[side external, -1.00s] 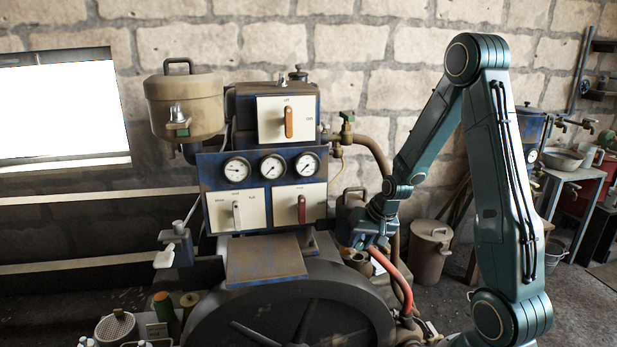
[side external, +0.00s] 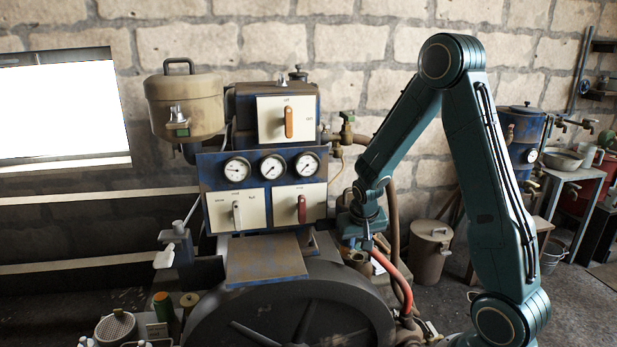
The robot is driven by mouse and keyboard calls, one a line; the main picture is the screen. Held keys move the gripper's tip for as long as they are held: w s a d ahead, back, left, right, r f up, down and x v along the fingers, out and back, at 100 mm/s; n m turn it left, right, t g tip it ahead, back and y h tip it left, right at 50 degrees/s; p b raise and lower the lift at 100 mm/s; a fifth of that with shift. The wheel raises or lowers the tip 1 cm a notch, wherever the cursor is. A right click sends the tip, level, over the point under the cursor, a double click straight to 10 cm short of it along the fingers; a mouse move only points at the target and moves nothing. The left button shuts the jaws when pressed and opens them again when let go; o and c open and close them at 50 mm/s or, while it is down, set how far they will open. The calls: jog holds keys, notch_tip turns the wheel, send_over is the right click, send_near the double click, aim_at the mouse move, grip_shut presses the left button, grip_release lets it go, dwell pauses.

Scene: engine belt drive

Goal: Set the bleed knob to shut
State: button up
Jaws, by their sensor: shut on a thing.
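Three cream panels on the engine's blue front each carry a lever-like knob: an orange one (side external: 288,123) upright at the top, a silver one (side external: 237,214) at lower left and a red one (side external: 302,208) at lower right. Their lettering is too small to read, so I cannot tell which is the bleed knob. My gripper (side external: 368,245) points down, right of the lower panels and apart from these knobs, by the upper end of a red curved hose (side external: 395,276). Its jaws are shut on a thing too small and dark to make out.
Three gauges (side external: 272,167) sit above the lower panels. A dark flywheel (side external: 285,318) and a sloping plate (side external: 265,258) stand in front. Brown pipes (side external: 393,225) rise behind my gripper. A lidded can (side external: 431,252) stands to the right.

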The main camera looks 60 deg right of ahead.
jog(key=shift+w+a+g+h, duration=0.15)
jog(key=shift+a+g+h, duration=0.05)
jog(key=shift+g+h, duration=0.6)
jog(key=o, duration=1)
jog(key=w+v, duration=0.1)
jog(key=v, duration=1.2)
jog(key=shift+s+a+r, duration=0.25)
jog(key=shift+s+a, duration=0.05)
jog(key=shift+s, duration=0.05)
jog(key=shift+n, duration=0.3)
